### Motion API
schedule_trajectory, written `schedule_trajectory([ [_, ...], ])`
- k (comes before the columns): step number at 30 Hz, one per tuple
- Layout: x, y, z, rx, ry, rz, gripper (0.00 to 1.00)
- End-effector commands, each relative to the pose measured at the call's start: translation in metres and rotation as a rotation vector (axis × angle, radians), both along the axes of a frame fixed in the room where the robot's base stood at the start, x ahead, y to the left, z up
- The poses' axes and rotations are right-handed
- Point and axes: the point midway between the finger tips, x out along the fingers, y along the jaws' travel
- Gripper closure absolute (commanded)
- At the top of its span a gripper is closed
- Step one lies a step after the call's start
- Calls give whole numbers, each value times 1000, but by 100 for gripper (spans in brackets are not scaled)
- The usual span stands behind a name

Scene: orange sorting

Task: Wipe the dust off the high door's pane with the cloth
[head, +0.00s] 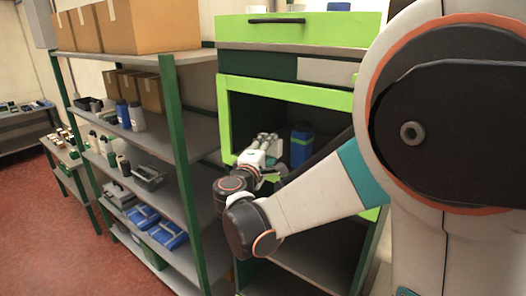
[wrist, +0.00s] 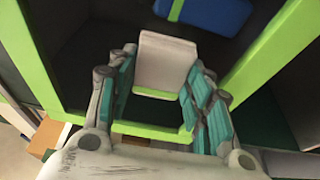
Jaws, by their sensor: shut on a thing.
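My gripper (head: 265,150) is in front of the lime-green framed front (head: 285,92) of the tall cabinet. In the wrist view, the teal-padded fingers of my gripper (wrist: 160,88) are shut on a pale, flat-faced block-like piece, which seems to be the cloth (wrist: 167,62). The green frame also shows in the wrist view (wrist: 272,62), around a dark inside. I cannot tell whether a clear pane fills this frame, nor whether the cloth touches it. No dust can be made out. My arm hides the frame's lower right in the head view.
A blue container (head: 301,146) stands behind the green frame. A lime-green panel with a black handle (head: 277,20) is above it. Left of the cabinet, a grey shelf unit (head: 172,150) holds cardboard boxes (head: 150,25), bottles and blue bins (head: 168,234). Red floor is open at the far left.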

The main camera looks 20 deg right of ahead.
Motion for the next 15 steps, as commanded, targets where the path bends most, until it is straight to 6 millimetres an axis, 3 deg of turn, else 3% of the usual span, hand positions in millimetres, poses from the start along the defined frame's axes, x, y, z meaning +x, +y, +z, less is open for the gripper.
schedule_trajectory([
  [15,-26,-17,0,0,0,-1,73],
])
